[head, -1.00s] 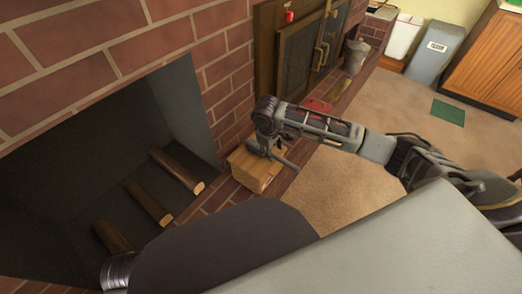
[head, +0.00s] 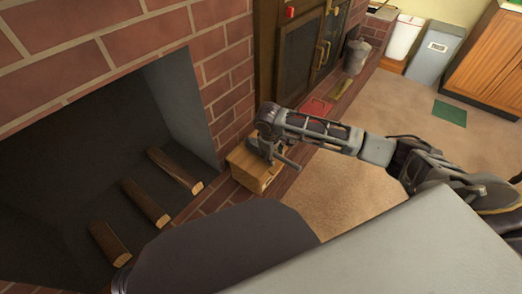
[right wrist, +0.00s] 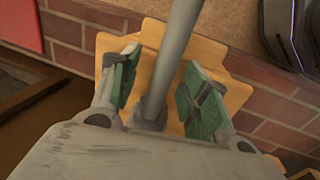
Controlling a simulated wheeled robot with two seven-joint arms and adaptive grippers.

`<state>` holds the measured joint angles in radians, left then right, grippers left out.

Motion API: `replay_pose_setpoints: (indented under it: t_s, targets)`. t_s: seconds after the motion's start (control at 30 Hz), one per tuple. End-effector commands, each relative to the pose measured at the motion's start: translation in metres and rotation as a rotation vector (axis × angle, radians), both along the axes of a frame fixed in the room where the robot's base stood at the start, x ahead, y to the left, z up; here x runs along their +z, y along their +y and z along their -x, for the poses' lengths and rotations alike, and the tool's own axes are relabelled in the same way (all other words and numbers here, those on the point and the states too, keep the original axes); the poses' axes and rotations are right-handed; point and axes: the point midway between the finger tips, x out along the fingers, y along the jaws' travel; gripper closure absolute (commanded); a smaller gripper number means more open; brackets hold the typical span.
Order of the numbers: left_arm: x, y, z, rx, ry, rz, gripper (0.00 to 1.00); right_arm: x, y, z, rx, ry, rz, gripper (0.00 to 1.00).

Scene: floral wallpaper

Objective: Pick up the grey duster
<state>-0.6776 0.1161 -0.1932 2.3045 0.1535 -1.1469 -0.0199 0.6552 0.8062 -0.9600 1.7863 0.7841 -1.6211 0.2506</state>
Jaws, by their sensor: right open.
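My right gripper (head: 272,152) is just above a light wooden box (head: 246,172) on the brick hearth. In the right wrist view the gripper (right wrist: 158,82) is open, with green pads on both sides of a grey rod (right wrist: 181,35). The rod runs from the top edge down between the fingers, with gaps visible beside it. It looks like the grey duster's handle, but I cannot see a duster head. The stepped orange-yellow wooden shape (right wrist: 228,95) lies behind the rod and fingers. My left gripper is not in view.
A fireplace opening with logs (head: 145,203) is at left. A red flat object (head: 316,107) and a metal bucket (head: 356,57) sit farther along the hearth (head: 291,180). Grey and white bins stand at the back.

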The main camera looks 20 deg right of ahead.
Motion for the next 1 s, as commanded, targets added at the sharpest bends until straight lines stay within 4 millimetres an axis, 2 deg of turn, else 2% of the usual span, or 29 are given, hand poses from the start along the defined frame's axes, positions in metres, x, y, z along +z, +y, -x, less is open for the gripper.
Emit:
replay_pose_setpoints:
  t_s: [0.5, 0.87, 1.0]
  targets:
    - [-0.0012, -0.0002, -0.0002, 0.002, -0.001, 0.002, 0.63, -0.0008, -0.0004, -0.0002, 0.0, 0.0, 0.0, 0.54]
    - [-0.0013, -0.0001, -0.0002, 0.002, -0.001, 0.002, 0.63, -0.0008, -0.0003, -0.0002, 0.0, 0.0, 0.0, 1.0]
    - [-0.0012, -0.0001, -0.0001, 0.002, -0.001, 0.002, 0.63, -0.0006, -0.0003, -0.0004, 0.0, -0.001, 0.0, 1.0]
